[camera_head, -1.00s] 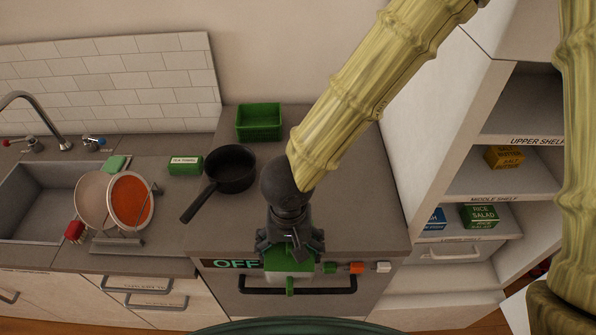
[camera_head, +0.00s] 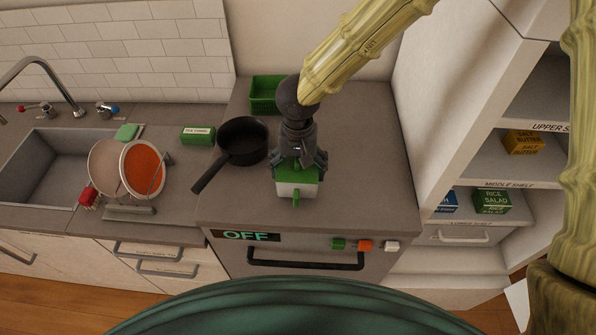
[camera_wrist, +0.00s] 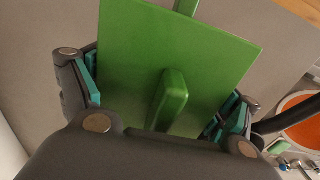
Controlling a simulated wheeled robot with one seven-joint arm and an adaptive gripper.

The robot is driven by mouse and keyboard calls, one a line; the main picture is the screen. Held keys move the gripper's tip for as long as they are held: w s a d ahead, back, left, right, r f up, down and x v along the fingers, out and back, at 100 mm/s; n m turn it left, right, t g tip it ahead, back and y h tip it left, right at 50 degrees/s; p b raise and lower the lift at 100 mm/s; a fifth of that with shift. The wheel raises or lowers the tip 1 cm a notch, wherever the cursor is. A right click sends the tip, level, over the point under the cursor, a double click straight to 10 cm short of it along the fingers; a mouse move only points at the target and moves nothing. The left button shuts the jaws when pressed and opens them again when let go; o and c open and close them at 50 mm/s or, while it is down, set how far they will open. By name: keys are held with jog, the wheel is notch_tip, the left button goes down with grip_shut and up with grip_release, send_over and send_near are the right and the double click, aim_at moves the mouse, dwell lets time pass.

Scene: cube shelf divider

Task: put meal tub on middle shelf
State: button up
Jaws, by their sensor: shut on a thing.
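The meal tub (camera_head: 296,189) is a white box with a green lid and a green handle. It is at the counter above the oven front, below my gripper (camera_head: 299,167). In the wrist view the tub's green lid (camera_wrist: 200,62) fills the space between the teal-padded fingers, which are shut on the tub. I cannot tell whether its bottom touches the counter. The middle shelf (camera_head: 480,175) is in the white unit at the right, under the "MIDDLE SHELF" label side. A yellow salt butter box (camera_head: 523,143) stands in the compartment above that label.
A green rice salad box (camera_head: 491,200) and a blue box (camera_head: 444,202) stand in the compartment above the "LOWER SHELF" label. A black pan (camera_head: 242,141), a green basket (camera_head: 264,95) and a green tea towel box (camera_head: 197,134) are on the counter. A dish rack with plates stands left.

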jog(key=shift+w, duration=0.45)
jog(key=shift+w+a+f+b, duration=0.1)
jog(key=shift+w+f+b, duration=0.25)
jog(key=shift+f+b, duration=0.3)
notch_tip(320, 180, down, 2)
jog(key=b, duration=0.3)
jog(key=shift+f+b, duration=0.2)
jog(key=shift+b, duration=0.1)
jog(key=shift+f, duration=0.1)
jog(key=o, duration=1.1)
